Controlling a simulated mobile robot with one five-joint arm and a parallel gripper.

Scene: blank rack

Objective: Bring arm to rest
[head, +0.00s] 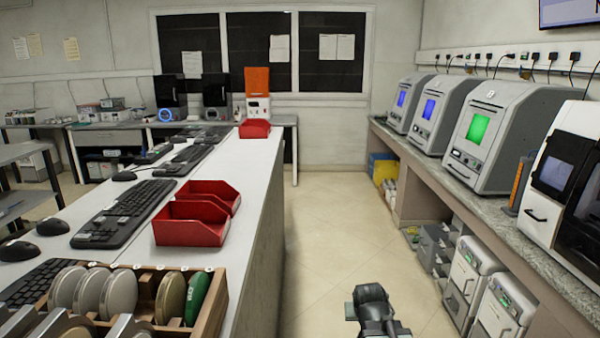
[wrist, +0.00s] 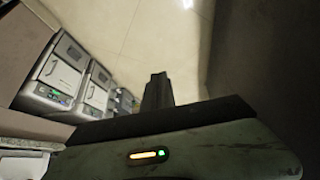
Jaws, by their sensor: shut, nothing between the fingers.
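My gripper (wrist: 157,92) shows in the wrist view as dark fingers closed together, with nothing between them. The fingers point out over the bare floor and touch nothing that I can see. The grey body of my wrist with an orange and a green light fills the bottom of that view. In the head view, a dark grey part of my arm shows at the bottom, right of centre, low over the aisle. The fingertips cannot be made out there.
A white bench (head: 250,190) at left holds red bins (head: 190,223) and a wooden rack (head: 212,315) of discs. A counter (head: 400,150) with grey machines (head: 487,140) runs along the right, with white units (head: 470,272) below. The aisle floor (head: 335,220) between is clear.

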